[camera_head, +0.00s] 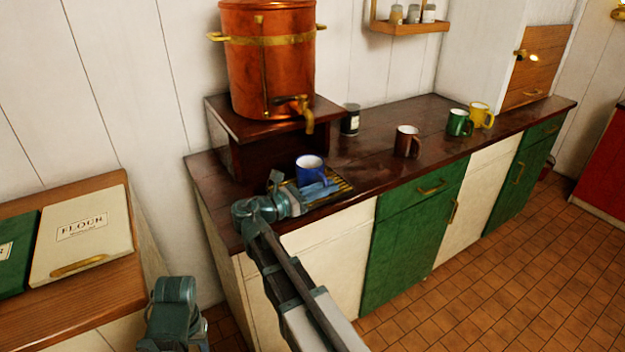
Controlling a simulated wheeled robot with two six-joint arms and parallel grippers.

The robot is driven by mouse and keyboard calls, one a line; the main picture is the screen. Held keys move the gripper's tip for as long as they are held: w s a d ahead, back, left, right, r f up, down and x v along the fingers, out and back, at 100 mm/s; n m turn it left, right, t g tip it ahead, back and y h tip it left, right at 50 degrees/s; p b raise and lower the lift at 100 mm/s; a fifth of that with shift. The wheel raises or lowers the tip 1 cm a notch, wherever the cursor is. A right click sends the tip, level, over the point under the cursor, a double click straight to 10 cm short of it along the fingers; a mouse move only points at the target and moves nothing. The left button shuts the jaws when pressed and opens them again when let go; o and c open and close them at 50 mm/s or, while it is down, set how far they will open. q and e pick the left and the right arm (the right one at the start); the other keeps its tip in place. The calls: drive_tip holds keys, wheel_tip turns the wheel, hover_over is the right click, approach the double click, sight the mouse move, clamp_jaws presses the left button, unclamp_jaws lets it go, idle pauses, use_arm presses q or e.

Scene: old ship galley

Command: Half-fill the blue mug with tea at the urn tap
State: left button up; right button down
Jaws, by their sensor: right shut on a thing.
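The blue mug (306,176) is upright, with a white inside, over the slatted brass drip tray (343,186). My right gripper (312,190) is shut on the blue mug at its near side. The copper urn (268,65) stands on a dark wooden stand at the back of the counter. Its brass tap (308,122) points down, above the mug in the picture. I cannot tell whether tea is running or how much is in the mug. My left gripper (172,318) is low at the left, away from the counter, its fingers not clear.
A brown mug (405,143), a green mug (457,124) and a yellow mug (481,113) stand along the dark counter (370,150). A flour bin (82,232) is at left.

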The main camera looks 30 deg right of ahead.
use_arm(q)
drive_tip(key=shift+a+r+p, duration=0.1)
drive_tip(key=shift+r+p, duration=0.2)
use_arm(e)
drive_tip(key=shift+r, duration=0.3)
idle(0.3)
